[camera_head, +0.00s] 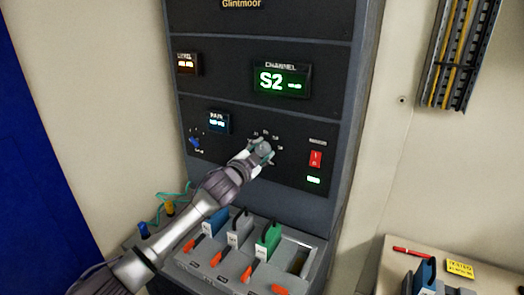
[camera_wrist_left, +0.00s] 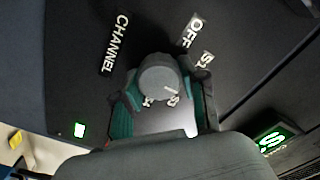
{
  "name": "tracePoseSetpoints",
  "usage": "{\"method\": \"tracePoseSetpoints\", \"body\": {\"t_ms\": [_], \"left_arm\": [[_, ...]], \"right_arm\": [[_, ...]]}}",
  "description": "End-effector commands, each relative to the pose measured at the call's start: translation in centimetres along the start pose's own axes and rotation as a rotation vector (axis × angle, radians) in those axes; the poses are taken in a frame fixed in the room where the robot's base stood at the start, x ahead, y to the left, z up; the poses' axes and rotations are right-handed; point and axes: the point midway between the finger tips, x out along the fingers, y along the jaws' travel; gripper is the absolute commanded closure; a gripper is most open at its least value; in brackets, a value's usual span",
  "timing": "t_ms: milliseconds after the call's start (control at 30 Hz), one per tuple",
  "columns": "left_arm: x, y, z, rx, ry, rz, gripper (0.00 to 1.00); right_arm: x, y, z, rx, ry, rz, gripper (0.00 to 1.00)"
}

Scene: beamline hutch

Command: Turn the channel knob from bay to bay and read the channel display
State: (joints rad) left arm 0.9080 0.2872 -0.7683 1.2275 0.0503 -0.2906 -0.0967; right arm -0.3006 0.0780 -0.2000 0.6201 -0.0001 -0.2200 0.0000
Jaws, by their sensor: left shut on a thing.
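The channel knob (camera_head: 263,150) is a round grey dial on the dark rack panel, ringed by small white position labels. It also shows in the wrist view (camera_wrist_left: 159,76), with labels OFF, S1, S3 and S4 around it. My left gripper (camera_head: 258,152) is shut on the knob, with a finger at each side of it. Part of the label ring is hidden by the gripper. My right gripper is not in view.
A lit red switch (camera_head: 316,159) sits right of the knob. A gain display (camera_head: 219,122) and a small blue knob (camera_head: 196,143) sit left. Below stand blue, grey and green modules (camera_head: 268,240) in a tray. A side table (camera_head: 400,259) is at right.

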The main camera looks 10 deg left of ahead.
Motion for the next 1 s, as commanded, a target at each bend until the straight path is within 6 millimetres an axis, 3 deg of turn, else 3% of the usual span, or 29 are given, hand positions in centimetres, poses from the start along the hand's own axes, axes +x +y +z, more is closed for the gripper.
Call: {"method": "tracePoseSetpoints", "body": {"t_ms": [33,67,200,667,1000], "left_arm": [[0.0,0.1,0.1,-0.001,-0.001,0.001,0.93],[0.0,0.1,0.1,-0.001,-0.001,0.001,0.55],[0.0,0.1,0.1,-0.001,-0.001,0.001,0.33],[-1.0,0.0,0.1,-0.002,0.000,0.000,0.33],[-7.0,0.1,0.2,-0.001,-0.002,0.002,0.33]], "right_arm": [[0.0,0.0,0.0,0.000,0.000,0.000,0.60],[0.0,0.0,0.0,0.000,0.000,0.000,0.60],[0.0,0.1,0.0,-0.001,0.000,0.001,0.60],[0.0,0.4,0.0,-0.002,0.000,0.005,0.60],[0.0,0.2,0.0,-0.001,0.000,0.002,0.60]]}}
